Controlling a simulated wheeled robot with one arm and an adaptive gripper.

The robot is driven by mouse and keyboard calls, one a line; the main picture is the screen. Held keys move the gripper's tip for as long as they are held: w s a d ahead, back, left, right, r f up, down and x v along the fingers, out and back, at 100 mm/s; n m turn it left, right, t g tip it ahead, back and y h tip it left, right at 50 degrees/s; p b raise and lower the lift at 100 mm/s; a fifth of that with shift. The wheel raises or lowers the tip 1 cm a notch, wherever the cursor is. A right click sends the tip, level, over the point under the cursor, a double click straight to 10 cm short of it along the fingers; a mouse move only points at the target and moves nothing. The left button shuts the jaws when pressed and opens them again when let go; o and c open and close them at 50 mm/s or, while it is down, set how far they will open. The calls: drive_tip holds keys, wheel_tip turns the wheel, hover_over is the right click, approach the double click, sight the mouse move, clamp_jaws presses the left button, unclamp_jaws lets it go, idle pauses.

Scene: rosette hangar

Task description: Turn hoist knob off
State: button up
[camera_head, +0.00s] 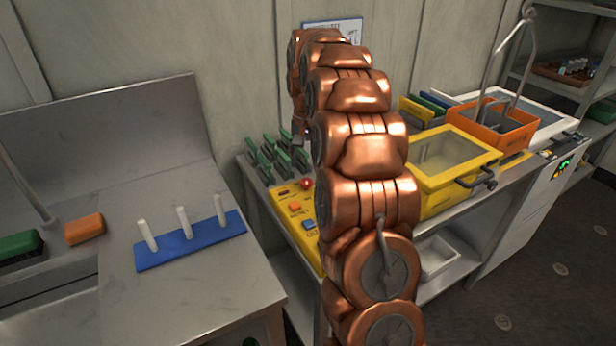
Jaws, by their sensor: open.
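My copper-coloured arm reaches up through the middle of the view and bends down at its far end. A small dark part of my gripper (303,133) shows left of the arm, above the bench; its fingertips cannot be made out. A yellow control panel (283,212) lies on the bench, partly behind the arm. It carries a red round knob (307,183), an orange button (295,206) and a blue button (309,224). I cannot tell whether the red one is the hoist knob or how it is set. The gripper appears apart from the panel.
Several green upright pieces (277,153) stand behind the panel. Right of my arm are a yellow bin (453,181) and an orange basket (494,124) under a metal hanger. A blue rack with white pegs (190,243) stands on the left bench. A floor gap separates the benches.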

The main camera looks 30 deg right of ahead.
sight(307, 181)
drive_tip(key=shift+f+p, duration=0.7)
drive_tip(key=shift+f, duration=2.4)
drive_tip(key=shift+c, duration=0.3)
drive_tip(key=c, duration=1)
drive_tip(key=shift+d, duration=0.15)
drive_tip(key=shift+c, duration=0.5)
